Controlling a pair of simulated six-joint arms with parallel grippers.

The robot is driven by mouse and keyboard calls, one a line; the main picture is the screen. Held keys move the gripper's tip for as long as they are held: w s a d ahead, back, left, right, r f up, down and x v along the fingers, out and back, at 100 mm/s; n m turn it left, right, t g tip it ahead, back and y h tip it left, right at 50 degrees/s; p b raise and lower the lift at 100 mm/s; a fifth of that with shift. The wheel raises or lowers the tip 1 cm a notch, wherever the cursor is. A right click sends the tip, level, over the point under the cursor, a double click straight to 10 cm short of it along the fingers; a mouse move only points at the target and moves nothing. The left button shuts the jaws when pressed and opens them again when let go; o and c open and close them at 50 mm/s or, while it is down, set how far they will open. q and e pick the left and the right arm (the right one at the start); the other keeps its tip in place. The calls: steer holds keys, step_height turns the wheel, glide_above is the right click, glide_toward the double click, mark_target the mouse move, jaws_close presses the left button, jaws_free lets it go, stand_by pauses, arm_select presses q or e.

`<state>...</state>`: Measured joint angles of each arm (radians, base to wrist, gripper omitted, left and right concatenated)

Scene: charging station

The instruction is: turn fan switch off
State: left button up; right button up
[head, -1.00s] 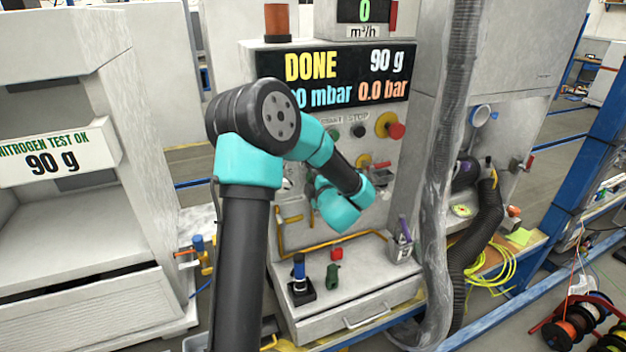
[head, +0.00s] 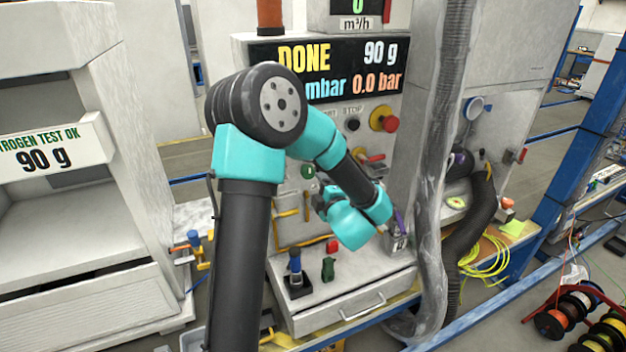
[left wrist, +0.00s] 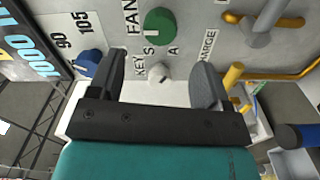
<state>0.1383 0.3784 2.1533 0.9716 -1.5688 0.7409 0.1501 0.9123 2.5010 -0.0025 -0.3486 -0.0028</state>
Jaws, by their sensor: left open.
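The fan switch is a round green knob (left wrist: 159,25) beside the "FAN" label in the left wrist view. In the head view the green knob (head: 308,171) shows on the station panel, just left of my forearm. My left gripper (left wrist: 163,76) is open and empty, facing the panel. The green knob lies beyond the fingertips, between their lines, and appears apart from them. A small white key switch (left wrist: 158,72) shows between the fingers. In the head view the fingers are mostly hidden by my teal wrist. My right gripper is not in view.
A blue knob (left wrist: 88,63) sits close to one finger. A red emergency button (head: 391,124) and a red-handled valve (head: 372,159) are on the panel. A corrugated hose (head: 452,110) hangs to the right.

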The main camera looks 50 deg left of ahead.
arm_select(q)
steer(key=v, duration=0.8)
steer(key=shift+d, duration=0.25)
steer(key=shift+s, duration=0.1)
steer(key=w+d+f+m+t+h, duration=0.1)
steer(key=w+d+f+m+h, duration=0.15)
steer(key=f+m+h, duration=0.35)
steer(key=w+d+f+m+t+h, duration=0.1)
steer(key=d+f+m+t+h, duration=0.2)
steer(key=f, duration=0.5)
steer(key=w+d+f+m+h, duration=0.2)
steer(key=f+m+h, duration=0.1)
steer(key=f+m, duration=0.35)
steer(key=s+d+f+m+g+h, duration=0.4)
steer(key=s+d+f+m, duration=0.2)
steer(key=s+f, duration=0.1)
steer(key=s+d+f+m+g+h, duration=0.5)
steer(key=s+f, duration=0.3)
steer(key=f, duration=0.2)
steer(key=shift+d+f+m, duration=0.25)
steer(key=shift+d+m, duration=0.4)
steer(key=shift+m, duration=0.1)
steer(key=shift+s, duration=0.15)
